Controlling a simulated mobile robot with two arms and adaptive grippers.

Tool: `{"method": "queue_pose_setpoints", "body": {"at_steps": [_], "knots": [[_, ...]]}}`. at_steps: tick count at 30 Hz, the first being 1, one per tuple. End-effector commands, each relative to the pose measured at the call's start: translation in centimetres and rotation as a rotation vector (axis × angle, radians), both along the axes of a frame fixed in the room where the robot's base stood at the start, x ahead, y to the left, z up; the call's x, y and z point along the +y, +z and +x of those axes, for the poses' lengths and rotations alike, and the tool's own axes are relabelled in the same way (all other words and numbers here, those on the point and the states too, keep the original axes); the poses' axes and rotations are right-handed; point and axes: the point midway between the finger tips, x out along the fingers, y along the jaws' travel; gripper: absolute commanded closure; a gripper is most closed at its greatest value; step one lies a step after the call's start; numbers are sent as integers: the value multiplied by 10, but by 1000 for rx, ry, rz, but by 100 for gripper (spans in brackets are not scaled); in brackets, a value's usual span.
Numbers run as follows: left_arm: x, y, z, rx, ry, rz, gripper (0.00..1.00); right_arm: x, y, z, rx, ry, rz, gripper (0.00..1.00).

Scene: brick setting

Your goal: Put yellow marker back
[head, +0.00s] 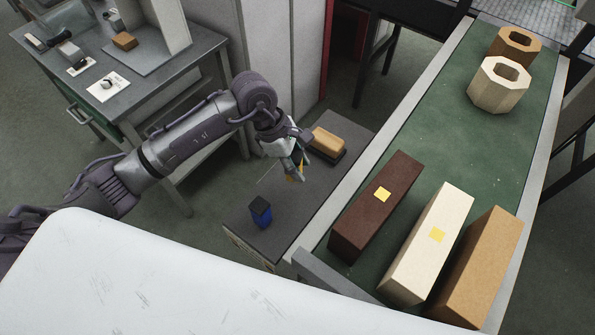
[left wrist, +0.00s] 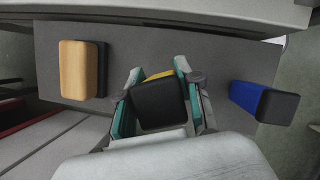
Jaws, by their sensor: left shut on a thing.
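The yellow marker (left wrist: 158,104) sits between the fingers of my left gripper (left wrist: 160,100). In the left wrist view its black end faces the camera and a strip of yellow shows behind it. In the head view my left gripper (head: 294,168) is shut on it over the grey cabinet top (head: 292,215), with a little yellow visible at the fingertips. I cannot tell whether the marker touches the cabinet top. A blue marker with a black end (head: 260,212) stands on the same top, nearer the front. My right gripper is not in view.
A tan block on a black base (head: 326,142) lies behind my left gripper. A green conveyor (head: 430,135) with a raised metal edge runs at the right, carrying long blocks and octagonal rings. A workbench (head: 150,75) stands back left. The cabinet top between blue marker and gripper is clear.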

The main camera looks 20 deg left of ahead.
Motion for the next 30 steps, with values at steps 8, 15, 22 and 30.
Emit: {"method": "queue_pose_setpoints", "body": {"at_steps": [8,15,22,30], "knots": [[-1,-32,-1,4,0,-1,87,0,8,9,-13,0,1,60],[0,-38,0,-1,-1,0,87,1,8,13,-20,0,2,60],[0,-41,0,0,-1,0,58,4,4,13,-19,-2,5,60],[0,-41,0,0,0,0,40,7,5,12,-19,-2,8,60]]}}
